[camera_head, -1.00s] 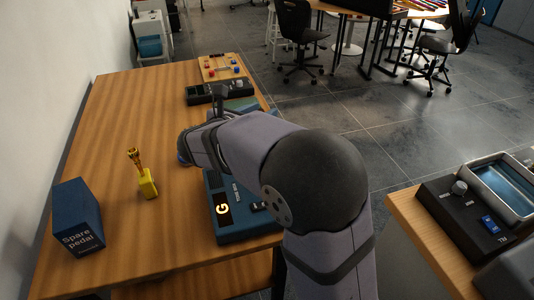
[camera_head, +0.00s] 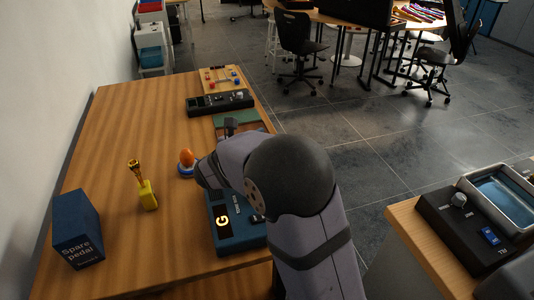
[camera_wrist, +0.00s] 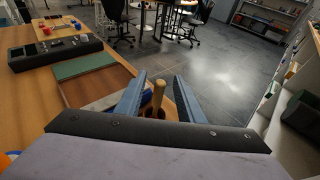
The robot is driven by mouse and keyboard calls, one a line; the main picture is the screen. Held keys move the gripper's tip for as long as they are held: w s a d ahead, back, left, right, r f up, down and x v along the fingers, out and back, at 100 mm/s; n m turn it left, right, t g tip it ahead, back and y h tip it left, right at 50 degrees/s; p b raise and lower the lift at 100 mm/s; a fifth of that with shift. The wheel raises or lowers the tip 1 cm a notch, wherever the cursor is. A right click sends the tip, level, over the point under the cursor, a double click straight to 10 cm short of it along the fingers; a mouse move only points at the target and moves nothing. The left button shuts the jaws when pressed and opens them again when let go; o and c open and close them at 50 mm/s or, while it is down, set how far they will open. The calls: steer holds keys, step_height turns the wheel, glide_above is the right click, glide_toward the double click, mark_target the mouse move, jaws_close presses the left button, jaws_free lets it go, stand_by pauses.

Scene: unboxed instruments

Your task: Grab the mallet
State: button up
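In the wrist view, a light wooden handle (camera_wrist: 158,94), which looks like the mallet's, stands up between my fingers. Its lower part runs into a brown area beside something blue, and I cannot make out the mallet's head. My gripper (camera_wrist: 159,75) is open, with one blue finger on each side of the handle and a visible gap. I cannot pick out the mallet in that view.
On the wooden table (camera_head: 130,122) are an orange egg-shaped thing (camera_head: 187,156) on a blue base, a yellow object (camera_head: 148,195), a blue "Spare pedal" box (camera_head: 78,229), a blue device (camera_head: 226,233), a green-topped panel (camera_wrist: 84,66) and a black device (camera_head: 220,102). The table's left middle is clear.

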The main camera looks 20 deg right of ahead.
steer(key=x, duration=0.4)
steer(key=shift+w+d, duration=0.15)
steer(key=shift+c, duration=0.4)
jaws_close()
steer(key=shift+r, duration=0.1)
step_height(320, 180, up, 10)
steer(key=p, duration=0.1)
